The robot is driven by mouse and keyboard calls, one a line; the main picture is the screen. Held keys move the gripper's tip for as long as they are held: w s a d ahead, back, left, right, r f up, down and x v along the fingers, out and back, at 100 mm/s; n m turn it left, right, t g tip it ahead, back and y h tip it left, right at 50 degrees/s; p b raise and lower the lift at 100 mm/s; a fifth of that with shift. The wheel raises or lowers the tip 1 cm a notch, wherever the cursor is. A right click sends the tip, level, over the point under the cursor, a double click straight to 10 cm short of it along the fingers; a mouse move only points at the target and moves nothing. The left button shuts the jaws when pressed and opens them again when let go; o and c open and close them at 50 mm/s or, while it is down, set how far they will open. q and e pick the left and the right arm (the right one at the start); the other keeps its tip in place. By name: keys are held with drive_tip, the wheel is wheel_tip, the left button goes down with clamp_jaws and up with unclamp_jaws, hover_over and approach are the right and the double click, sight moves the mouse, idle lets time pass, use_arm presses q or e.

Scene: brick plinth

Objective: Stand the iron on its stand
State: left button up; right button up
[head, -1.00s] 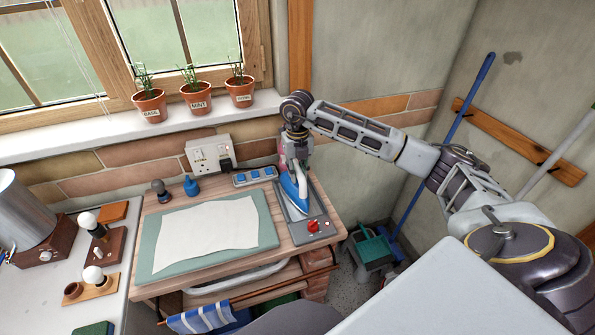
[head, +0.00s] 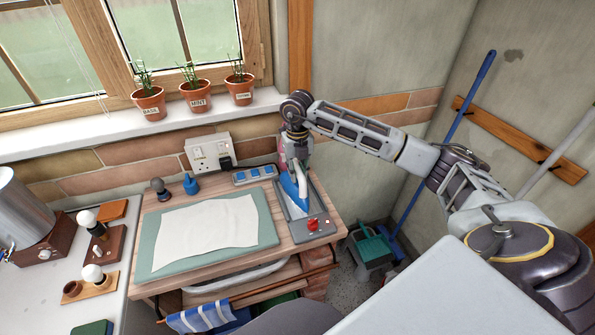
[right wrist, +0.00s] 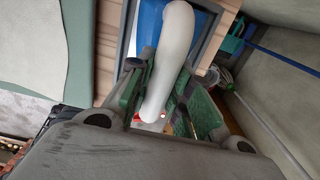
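The blue iron (head: 297,188) with its pale handle is over the grey stand (head: 318,205), at the right end of the wooden bench. Its pointed end faces the stand's front, near the red knob (head: 313,225). I cannot tell whether its whole base touches the stand. My right gripper (head: 298,155) reaches down over the iron's rear. In the right wrist view, the fingers of my right gripper (right wrist: 162,90) close in on both sides of the pale handle (right wrist: 172,55); the blue body (right wrist: 147,28) shows behind. My left gripper is out of view.
A green mat (head: 152,255) with a white cloth (head: 205,230) lies left of the stand. A switch strip (head: 253,175), a blue bottle (head: 191,184) and a wall socket (head: 208,156) are behind. Potted herbs (head: 195,97) line the sill.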

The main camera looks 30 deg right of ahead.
drive_tip(key=o, duration=0.5)
drive_tip(key=shift+r, duration=0.1)
drive_tip(key=shift+o, duration=0.2)
wheel_tip(320, 180, up, 12)
idle(0.6)
idle(0.6)
